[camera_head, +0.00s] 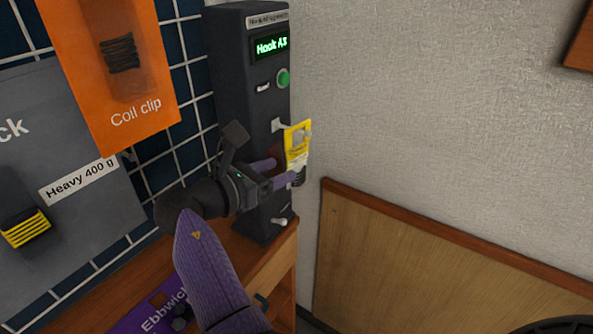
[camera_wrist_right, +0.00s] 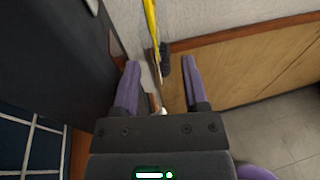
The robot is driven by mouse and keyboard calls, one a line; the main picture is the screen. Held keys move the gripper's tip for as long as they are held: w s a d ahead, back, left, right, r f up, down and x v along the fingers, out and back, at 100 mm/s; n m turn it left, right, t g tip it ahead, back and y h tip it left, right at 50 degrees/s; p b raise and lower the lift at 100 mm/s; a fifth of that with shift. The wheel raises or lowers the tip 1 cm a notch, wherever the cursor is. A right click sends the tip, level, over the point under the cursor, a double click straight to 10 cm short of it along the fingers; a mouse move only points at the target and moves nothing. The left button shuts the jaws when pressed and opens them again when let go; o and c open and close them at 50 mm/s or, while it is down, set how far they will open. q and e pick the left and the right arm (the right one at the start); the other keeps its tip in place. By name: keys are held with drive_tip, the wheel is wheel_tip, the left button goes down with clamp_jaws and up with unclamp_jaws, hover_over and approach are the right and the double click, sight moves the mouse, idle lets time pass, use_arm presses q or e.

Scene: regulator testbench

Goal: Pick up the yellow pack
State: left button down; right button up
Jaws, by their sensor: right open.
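The yellow pack (camera_head: 298,137) hangs from a hook at the upper side of the dark tower, with a dark coil-like part at its lower end. My right gripper (camera_head: 284,170) is at the pack's lower part, its purple fingers apart. In the right wrist view, the pack shows edge-on as a thin yellow strip (camera_wrist_right: 150,18), running down toward the gap between the open fingers (camera_wrist_right: 160,63). A dark part shows beside the strip there. I cannot tell whether either finger touches the pack. My left gripper is out of view.
The dark tower (camera_head: 240,100) has a green-lit display reading "Hook A3", a green button (camera_head: 283,78) and a lower peg (camera_head: 280,221). It stands on a wooden bench (camera_head: 270,262). Large orange and grey panels fill the left. Open floor (camera_wrist_right: 285,130) shows in the wrist view.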

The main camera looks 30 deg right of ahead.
sight(298, 164)
drive_tip(key=x, duration=0.2)
drive_tip(key=b+x, duration=0.1)
drive_tip(key=x, duration=0.1)
drive_tip(key=b+x, duration=0.1)
drive_tip(key=x, duration=0.1)
drive_tip(key=shift+w+a+f, duration=0.1)
drive_tip(key=shift+a+f, duration=0.05)
drive_tip(key=shift+f, duration=0.25)
drive_tip(key=shift+r, duration=0.1)
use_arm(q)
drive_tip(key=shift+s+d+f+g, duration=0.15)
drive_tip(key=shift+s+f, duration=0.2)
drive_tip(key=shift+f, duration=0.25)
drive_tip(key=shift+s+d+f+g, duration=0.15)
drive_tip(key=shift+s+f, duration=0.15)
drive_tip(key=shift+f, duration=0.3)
use_arm(e)
drive_tip(key=shift+c, duration=0.4)
drive_tip(key=shift+c, duration=1.1)
clamp_jaws()
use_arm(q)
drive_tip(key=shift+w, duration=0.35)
